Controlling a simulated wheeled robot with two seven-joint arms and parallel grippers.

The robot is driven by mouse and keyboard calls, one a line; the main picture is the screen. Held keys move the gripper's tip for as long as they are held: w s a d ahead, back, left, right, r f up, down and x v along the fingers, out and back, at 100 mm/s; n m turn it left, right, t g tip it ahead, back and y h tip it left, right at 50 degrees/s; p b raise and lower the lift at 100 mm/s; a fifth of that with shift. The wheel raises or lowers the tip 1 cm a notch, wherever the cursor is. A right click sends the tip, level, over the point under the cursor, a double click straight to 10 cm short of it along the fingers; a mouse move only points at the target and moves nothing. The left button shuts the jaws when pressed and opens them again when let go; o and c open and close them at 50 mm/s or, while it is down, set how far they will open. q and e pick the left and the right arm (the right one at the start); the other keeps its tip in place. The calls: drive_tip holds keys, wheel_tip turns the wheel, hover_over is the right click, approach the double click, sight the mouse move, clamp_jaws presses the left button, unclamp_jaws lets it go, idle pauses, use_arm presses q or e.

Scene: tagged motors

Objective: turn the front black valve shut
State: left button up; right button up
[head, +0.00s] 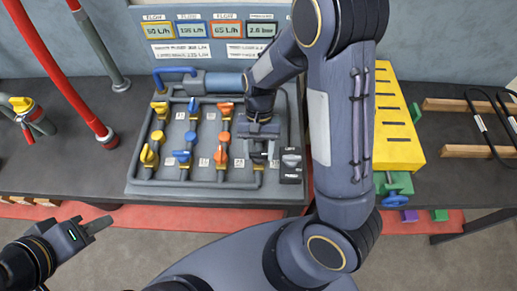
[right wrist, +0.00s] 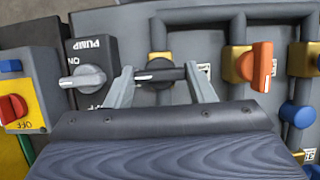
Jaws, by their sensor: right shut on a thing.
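The front black valve has a dark bar handle (right wrist: 160,75) with a pale stripe, seen in the right wrist view. The handle lies crosswise to the pipe behind it. My right gripper (right wrist: 160,72) has one finger at each end of the handle and is shut on it. In the head view my right gripper (head: 260,150) is over the right-hand pipe column of the grey panel (head: 205,196) and hides most of the valve. My left gripper (head: 97,227) is away at the lower left, over the floor; its finger gap does not show clearly.
An orange valve handle (right wrist: 262,66) stands close right of the gripper, along its pipe. A grey pump knob (right wrist: 85,77) is close on the left. A yellow box (head: 397,125) stands right of my arm; red pipes (head: 62,70) rise at the left.

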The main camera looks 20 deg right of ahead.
idle(0.4)
drive_tip(key=o, duration=1)
drive_tip(key=v, duration=0.8)
drive_tip(key=shift+s, duration=0.1)
drive_tip(key=s+r+n+t, duration=0.1)
drive_tip(key=s+r+t, duration=0.2)
drive_tip(key=s, duration=0.2)
drive_tip(key=s+d+r+n+t+y, duration=0.1)
drive_tip(key=s+r+t, duration=0.2)
drive_tip(key=s, duration=0.1)
drive_tip(key=s+r+n+t, duration=0.1)
drive_tip(key=s+r+t, duration=0.3)
drive_tip(key=s, duration=0.1)
drive_tip(key=shift+s+d+n+y, duration=0.3)
drive_tip(key=shift+s+d+y, duration=0.05)
drive_tip(key=shift+s+y, duration=0.05)
